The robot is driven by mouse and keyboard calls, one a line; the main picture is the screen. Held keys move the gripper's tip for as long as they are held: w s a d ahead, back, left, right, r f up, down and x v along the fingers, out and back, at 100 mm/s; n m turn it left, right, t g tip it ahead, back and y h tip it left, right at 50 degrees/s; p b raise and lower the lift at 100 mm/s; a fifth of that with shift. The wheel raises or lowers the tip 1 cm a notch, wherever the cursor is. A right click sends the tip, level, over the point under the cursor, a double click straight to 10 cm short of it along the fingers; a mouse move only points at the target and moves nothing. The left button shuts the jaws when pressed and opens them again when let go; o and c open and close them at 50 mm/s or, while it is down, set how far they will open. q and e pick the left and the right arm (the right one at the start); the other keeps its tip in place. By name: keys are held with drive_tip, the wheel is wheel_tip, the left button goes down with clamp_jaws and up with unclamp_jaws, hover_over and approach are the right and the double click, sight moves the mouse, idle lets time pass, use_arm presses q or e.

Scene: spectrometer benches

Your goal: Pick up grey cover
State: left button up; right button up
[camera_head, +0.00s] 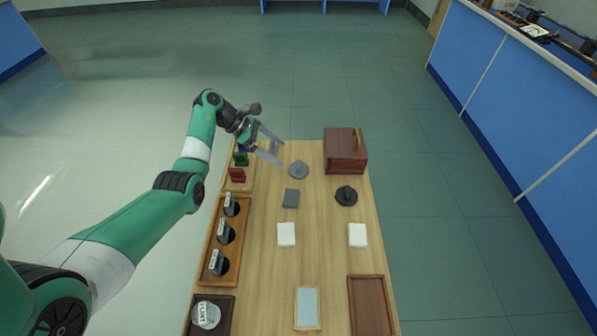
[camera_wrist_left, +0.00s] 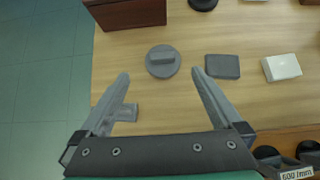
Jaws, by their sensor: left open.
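The grey cover (camera_head: 298,170) is a round grey disc with a raised bar handle on top. It lies flat on the wooden table and also shows in the left wrist view (camera_wrist_left: 162,64). My left gripper (camera_head: 278,153) is open, above the table's far end, just left of the cover in the head view. In the left wrist view the open fingers (camera_wrist_left: 160,73) point towards the cover, which shows between and beyond the fingertips. Nothing is visibly held. My right gripper is not in view.
A grey block (camera_head: 291,198) and a black round cover (camera_head: 346,196) lie near the grey cover. A brown wooden box (camera_head: 344,154) stands at the far right. White blocks (camera_head: 286,234) lie nearer. A wooden rack (camera_head: 209,268) with dark holders lines the left edge.

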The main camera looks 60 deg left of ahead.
sight(300, 164)
use_arm(q)
drive_tip(key=b+x, duration=0.1)
drive_tip(key=x, duration=0.3)
drive_tip(key=shift+s+f, duration=0.1)
drive_tip(key=shift+s, duration=0.05)
drive_tip(key=shift+w+d+f, duration=0.15)
drive_tip(key=shift+w, duration=0.25)
drive_tip(key=b+x, duration=0.3)
drive_tip(key=x, duration=0.2)
drive_tip(key=shift+w+d+b, duration=0.1)
drive_tip(key=shift+d+b, duration=0.25)
drive_tip(key=shift+w, duration=0.1)
drive_tip(key=shift+r, duration=0.3)
drive_tip(key=shift+c, duration=0.3)
clamp_jaws()
